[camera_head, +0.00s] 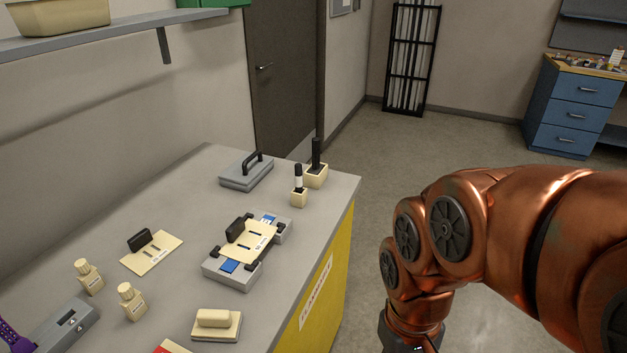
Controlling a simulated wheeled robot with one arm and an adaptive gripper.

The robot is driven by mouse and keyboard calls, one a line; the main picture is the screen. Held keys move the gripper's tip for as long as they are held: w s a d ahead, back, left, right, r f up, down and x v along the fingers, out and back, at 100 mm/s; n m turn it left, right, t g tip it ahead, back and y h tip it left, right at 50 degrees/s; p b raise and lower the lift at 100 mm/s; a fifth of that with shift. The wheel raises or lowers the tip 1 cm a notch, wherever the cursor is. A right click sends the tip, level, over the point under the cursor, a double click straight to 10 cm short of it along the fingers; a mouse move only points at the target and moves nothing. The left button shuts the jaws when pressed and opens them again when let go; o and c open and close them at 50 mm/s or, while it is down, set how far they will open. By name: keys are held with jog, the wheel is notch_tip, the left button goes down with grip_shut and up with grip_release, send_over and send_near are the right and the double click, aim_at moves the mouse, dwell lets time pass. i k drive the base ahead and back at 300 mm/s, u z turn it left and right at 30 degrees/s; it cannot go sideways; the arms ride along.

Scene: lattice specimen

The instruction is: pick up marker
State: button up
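What looks like the marker (298,177), with a white body and a black top, stands upright in a small cream holder (298,198) near the right edge of the grey bench top. My copper arm comes in from the right and bends down beside the bench, over the floor. The arm's dark lower end is cut off by the bottom edge of the picture. My gripper's fingers are out of view. The arm is well apart from the marker, to its right and nearer the camera.
A cream block with a black upright (316,150) stands just behind the marker. A grey handled plate (240,174) lies to its left. A clamping fixture (225,278), two cream bottles (131,302) and a cream block on a plate (228,331) occupy the bench (180,205). Open floor lies right.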

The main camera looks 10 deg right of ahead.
aim_at(298, 167)
jog(key=z, duration=0.9)
jog(key=i, duration=0.9)
jog(key=u, duration=2.75)
